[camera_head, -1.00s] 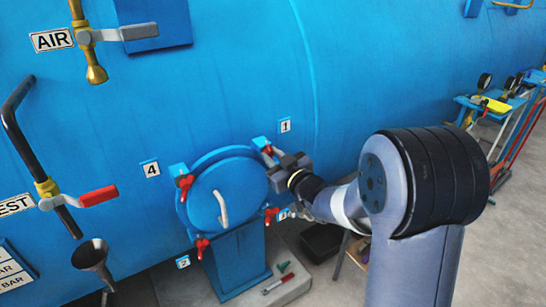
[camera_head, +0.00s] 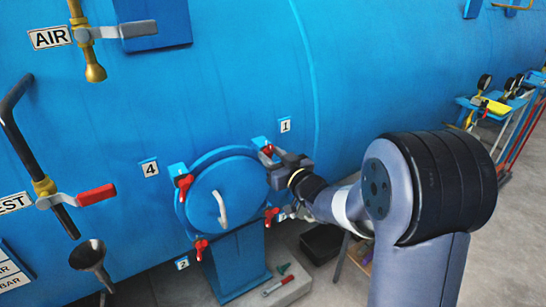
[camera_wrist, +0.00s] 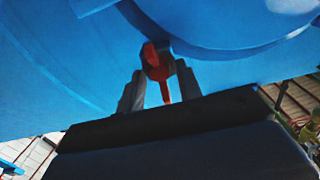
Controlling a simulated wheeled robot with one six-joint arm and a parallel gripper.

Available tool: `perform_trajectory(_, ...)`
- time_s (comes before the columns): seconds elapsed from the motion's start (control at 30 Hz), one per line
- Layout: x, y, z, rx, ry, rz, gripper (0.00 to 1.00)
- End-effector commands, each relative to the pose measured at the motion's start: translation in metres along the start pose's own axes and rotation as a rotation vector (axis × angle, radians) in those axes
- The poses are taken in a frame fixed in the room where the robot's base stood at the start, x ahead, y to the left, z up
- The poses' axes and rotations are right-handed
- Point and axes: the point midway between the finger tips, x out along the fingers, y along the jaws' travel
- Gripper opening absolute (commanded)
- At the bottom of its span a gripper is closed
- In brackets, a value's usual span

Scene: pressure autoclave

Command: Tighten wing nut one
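Wing nut one (camera_head: 267,150) is red and sits at the upper right of the round blue hatch (camera_head: 222,190), below the label 1 (camera_head: 285,125). My gripper (camera_head: 273,162) is at this nut and partly covers it in the head view. In the wrist view the red wing nut (camera_wrist: 158,66) lies between the two grey fingers of my gripper (camera_wrist: 160,85). The fingers stand apart on either side of it, with blue showing beside its lower wing. Contact with the fingers is not clear.
Other red wing nuts sit around the hatch: upper left (camera_head: 184,183), lower left (camera_head: 201,246) and lower right (camera_head: 271,214). A curved pale handle (camera_head: 220,207) sticks out of the hatch. A dark bin (camera_head: 321,243) stands on the floor at the right.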

Motion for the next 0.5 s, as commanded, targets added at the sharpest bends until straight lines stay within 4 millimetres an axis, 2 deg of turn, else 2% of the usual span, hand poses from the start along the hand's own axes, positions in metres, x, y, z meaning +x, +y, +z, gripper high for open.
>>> perform_trajectory(0.1, 0.000, 0.000, 0.000, 0.000, 0.000, 0.000, 0.42)
perform_trajectory(0.33, -0.001, 0.000, 0.000, -0.001, 0.000, 0.000, 0.42)
perform_trajectory(0.5, -0.014, 0.001, 0.001, -0.001, 0.001, 0.002, 0.42)
